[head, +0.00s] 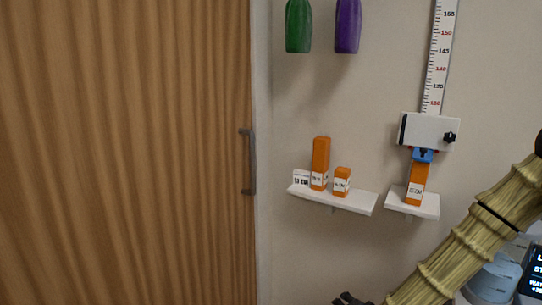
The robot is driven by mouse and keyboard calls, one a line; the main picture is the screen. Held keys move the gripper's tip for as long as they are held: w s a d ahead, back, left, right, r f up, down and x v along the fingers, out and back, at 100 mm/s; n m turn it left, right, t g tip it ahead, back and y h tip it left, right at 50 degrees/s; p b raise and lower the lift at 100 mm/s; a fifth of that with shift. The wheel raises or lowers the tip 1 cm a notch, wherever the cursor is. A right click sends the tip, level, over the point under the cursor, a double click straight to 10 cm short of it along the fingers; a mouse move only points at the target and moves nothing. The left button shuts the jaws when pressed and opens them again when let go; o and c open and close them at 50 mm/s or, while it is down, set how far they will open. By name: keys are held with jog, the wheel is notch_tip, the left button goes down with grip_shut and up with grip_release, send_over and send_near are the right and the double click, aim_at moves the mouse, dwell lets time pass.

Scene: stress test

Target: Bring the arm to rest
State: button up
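My arm (456,250), with a tan, ribbed, bamboo-like surface, slants from the right edge down to the bottom edge of the head view. The dark tip at its lower end, seemingly my gripper (349,299), just shows at the bottom edge. Most of it is cut off, so I cannot tell whether it is open or shut, or whether it holds anything.
A left wall shelf (352,205) bears a tall orange box (320,160), a shorter one (342,180) and a small white card (300,178). A right shelf (426,210) bears another orange box (417,180) under a white wall device (430,130). A wooden door (125,150) fills the left.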

jog(key=s+a+f+n+g+p, duration=0.2)
jog(key=s+f+n+g, duration=0.25)
jog(key=s+f, duration=0.95)
jog(key=s+d+f+n+g+p, duration=0.1)
jog(key=s+f+n+g, duration=0.1)
jog(key=s, duration=0.8)
jog(key=s+d+f+n+g, duration=0.1)
jog(key=s+f+n+g, duration=0.2)
jog(key=s, duration=0.8)
jog(key=shift+s+d+n+p, duration=0.3)
jog(key=shift+d+n+p, duration=0.05)
jog(key=shift+n, duration=0.3)
jog(key=shift+f+g, duration=0.1)
jog(key=shift+g, duration=0.15)
